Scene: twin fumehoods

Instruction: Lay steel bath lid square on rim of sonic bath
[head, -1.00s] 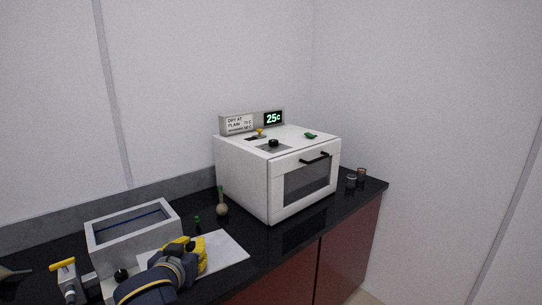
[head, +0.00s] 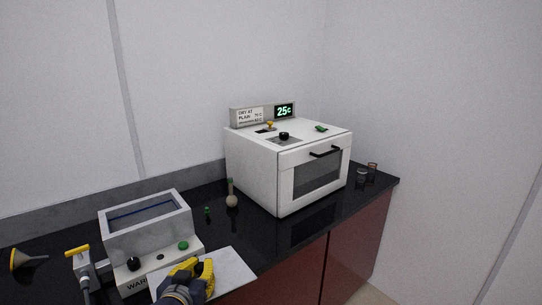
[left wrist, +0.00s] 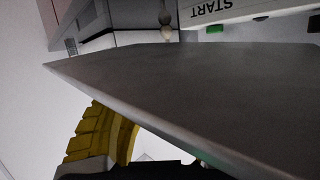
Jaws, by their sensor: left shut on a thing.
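The sonic bath (head: 178,228) is a grey open-topped box at the lower left of the head view, with a blue line inside its rim. No lid lies on its rim. The steel bath lid (head: 233,268) is a flat pale plate in front and to the right of the bath, covering part of its front panel. My yellow-fingered left gripper (head: 194,269) is shut on the lid near its middle; the exact grip is hard to see. In the left wrist view the lid (left wrist: 200,95) spans the picture as a dark grey sheet, above a yellow finger (left wrist: 92,132). My right gripper is not in view.
A white oven (head: 258,172) stands right of the bath on the black counter (head: 295,225). A small round flask (head: 231,199) stands between them. A yellow-handled tool (head: 80,262) and a yellow funnel (head: 22,259) are at the left. Small jars (head: 362,176) stand at the far right.

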